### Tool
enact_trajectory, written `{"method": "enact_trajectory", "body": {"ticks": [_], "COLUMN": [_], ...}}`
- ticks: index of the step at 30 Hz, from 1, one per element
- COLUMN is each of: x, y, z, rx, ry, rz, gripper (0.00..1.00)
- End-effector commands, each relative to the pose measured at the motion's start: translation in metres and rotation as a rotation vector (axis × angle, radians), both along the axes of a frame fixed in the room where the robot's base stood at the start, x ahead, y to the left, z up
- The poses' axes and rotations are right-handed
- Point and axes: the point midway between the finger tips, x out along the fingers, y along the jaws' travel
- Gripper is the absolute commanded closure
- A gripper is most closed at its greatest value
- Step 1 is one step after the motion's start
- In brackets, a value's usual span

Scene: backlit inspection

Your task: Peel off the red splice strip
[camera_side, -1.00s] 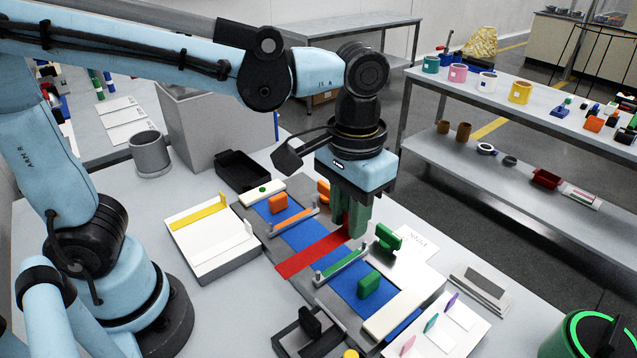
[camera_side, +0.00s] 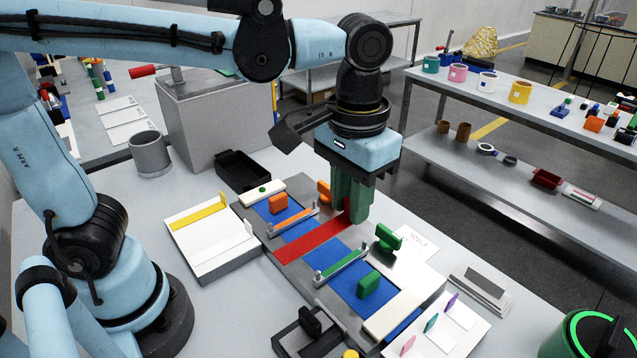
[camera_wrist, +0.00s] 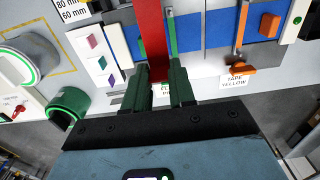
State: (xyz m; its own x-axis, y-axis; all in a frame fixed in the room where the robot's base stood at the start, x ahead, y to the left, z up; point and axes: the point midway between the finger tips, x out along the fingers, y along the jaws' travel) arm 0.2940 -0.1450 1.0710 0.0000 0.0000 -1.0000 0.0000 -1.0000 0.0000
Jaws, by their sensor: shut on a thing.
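The red splice strip (camera_side: 312,242) crosses the blue band (camera_side: 363,287) between the orange-topped clamp bar (camera_side: 293,221) and the green-topped clamp bar (camera_side: 341,266). My gripper (camera_side: 352,215) is at the strip's far end, its green fingers shut on that end. The gripped end is partly hidden by the fingers. In the wrist view, the strip (camera_wrist: 153,35) runs up from between my fingertips (camera_wrist: 165,76). I cannot tell whether the strip's near end still touches the blue band or the plate.
A green block (camera_side: 388,238) stands close to the right of my gripper, with an orange block (camera_side: 324,191) behind it on the left. A black tray (camera_side: 243,171) sits at the back left. A white tray with a yellow strip (camera_side: 198,216) lies left of the fixture.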

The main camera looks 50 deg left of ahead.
Motion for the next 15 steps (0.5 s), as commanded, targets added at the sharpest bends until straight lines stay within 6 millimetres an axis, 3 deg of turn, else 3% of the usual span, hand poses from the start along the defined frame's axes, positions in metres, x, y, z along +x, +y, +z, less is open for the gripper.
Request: {"method": "enact_trajectory", "body": {"ticks": [15], "x": [0.0], "y": [0.0], "z": [0.014], "rx": [0.0], "ry": [0.0], "rz": [0.0], "gripper": [1.0]}}
